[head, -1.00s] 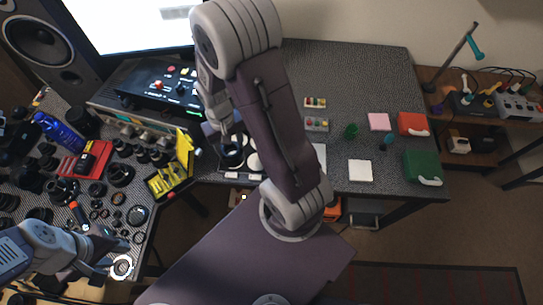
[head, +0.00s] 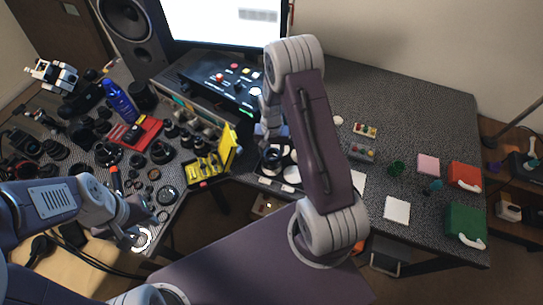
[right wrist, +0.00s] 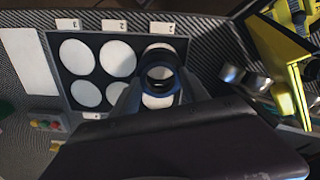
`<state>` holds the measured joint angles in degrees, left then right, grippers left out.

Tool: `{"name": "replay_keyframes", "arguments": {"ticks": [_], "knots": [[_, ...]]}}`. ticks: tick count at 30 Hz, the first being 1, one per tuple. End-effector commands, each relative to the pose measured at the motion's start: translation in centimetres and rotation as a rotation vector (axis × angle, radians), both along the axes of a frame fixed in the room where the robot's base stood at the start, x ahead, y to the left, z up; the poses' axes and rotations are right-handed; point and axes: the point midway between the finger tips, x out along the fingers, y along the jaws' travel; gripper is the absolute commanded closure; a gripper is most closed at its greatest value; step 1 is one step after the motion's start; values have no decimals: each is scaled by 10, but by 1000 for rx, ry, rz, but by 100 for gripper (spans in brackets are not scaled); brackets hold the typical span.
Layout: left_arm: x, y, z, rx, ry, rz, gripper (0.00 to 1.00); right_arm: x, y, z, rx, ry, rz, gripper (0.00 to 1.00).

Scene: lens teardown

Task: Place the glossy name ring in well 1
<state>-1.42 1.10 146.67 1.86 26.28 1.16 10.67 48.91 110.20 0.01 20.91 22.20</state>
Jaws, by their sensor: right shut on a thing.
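A dark ring (right wrist: 147,70), apparently the glossy name ring, is between the two fingers of my right gripper (right wrist: 160,78) in the right wrist view. The gripper is shut on it. The ring overlaps the rightmost upper well of a black tray (right wrist: 100,76) with white round wells and small number tags. Whether it touches the well is unclear. The tags left of it look like 3 and 2; the rightmost is hard to read. The head view shows the ring (head: 272,158) over the tray, beside my arm. My left gripper (head: 133,228) is above the left table; its jaw state is unclear.
A yellow box (head: 208,182) with its lid up stands left of the tray. Several dark lens parts and a red tray (head: 143,130) cover the left table. A bright ring (head: 141,238) is by my left gripper.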

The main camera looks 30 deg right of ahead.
Motion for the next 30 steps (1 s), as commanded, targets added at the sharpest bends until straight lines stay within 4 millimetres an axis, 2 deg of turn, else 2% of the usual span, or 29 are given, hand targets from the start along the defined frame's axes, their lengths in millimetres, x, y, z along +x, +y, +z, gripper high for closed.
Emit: {"name": "replay_keyframes", "arguments": {"ticks": [4,9,11,22,23,24,25,30], "knots": [[0,0,1,0,0,0,64,2,0,-4,1,1,0,100],[0,0,5,0,0,0,64,1,0,-33,1,3,1,100],[0,0,5,0,0,0,64,1,0,-39,0,2,1,100],[0,0,1,0,0,0,64,2,0,-46,0,0,1,100],[0,0,1,0,0,0,64,2,0,-46,0,0,1,44],[0,0,2,0,0,0,64,2,0,-45,-1,-1,1,33],[0,0,2,0,0,0,64,2,0,-44,0,0,1,26],[0,0,2,0,0,0,64,1,0,-44,0,0,1,26]]}}
